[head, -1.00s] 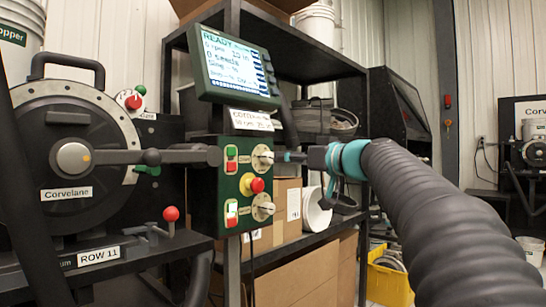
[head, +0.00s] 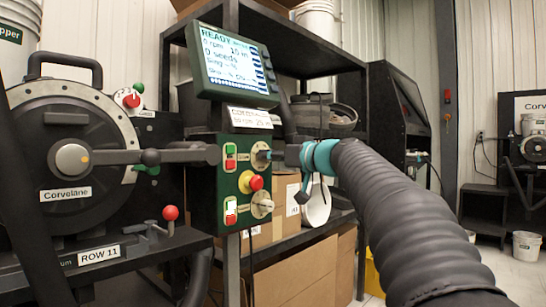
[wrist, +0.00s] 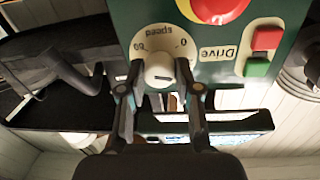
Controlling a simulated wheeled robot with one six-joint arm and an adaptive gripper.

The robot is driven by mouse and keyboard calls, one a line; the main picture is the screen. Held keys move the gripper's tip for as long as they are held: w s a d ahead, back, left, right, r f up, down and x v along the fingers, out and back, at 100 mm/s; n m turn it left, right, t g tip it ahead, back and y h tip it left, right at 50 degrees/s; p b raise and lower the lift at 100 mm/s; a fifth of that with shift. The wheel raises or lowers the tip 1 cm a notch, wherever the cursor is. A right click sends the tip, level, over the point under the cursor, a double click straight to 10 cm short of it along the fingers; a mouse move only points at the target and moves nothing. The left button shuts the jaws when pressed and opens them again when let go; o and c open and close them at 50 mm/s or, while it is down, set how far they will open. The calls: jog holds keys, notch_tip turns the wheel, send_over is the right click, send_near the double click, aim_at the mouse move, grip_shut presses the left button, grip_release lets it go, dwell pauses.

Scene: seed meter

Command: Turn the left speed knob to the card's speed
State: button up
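The green control panel (head: 229,205) carries an upper speed knob (head: 263,155) and a lower knob (head: 262,205). In the wrist view, which is upside down, the pale speed knob (wrist: 160,70) sits on a white dial marked "Speed" with a 0. My gripper (head: 276,156) is at the upper knob in the head view. In the wrist view its two fingers (wrist: 161,78) stand on either side of the knob, apparently with small gaps; contact is unclear. The handwritten card (head: 249,118) is above the panel; its number is too small to read surely.
A screen (head: 231,62) showing READY is above the card. A red mushroom button (head: 256,183) sits between the knobs, and red and green Drive buttons (wrist: 262,52) are beside the speed knob. A black drum machine (head: 72,160) stands left; shelving is behind.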

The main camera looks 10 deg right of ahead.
grip_shut()
jog(key=shift+m, duration=0.3)
jog(key=shift+w+d+r+m+g+y+p, duration=0.1)
jog(key=shift+m+g+y+p, duration=0.25)
jog(key=shift+m+p, duration=2.75)
jog(key=shift+d+f+m+g+y+b, duration=0.1)
jog(key=shift+m+g+y, duration=0.25)
jog(key=shift+m, duration=5.75)
jog(key=shift+w+r+m+g+y+p, duration=0.1)
jog(key=shift+m+g+y+p, duration=0.25)
jog(key=shift+m+p, duration=2.75)
jog(key=m+b, duration=0.3)
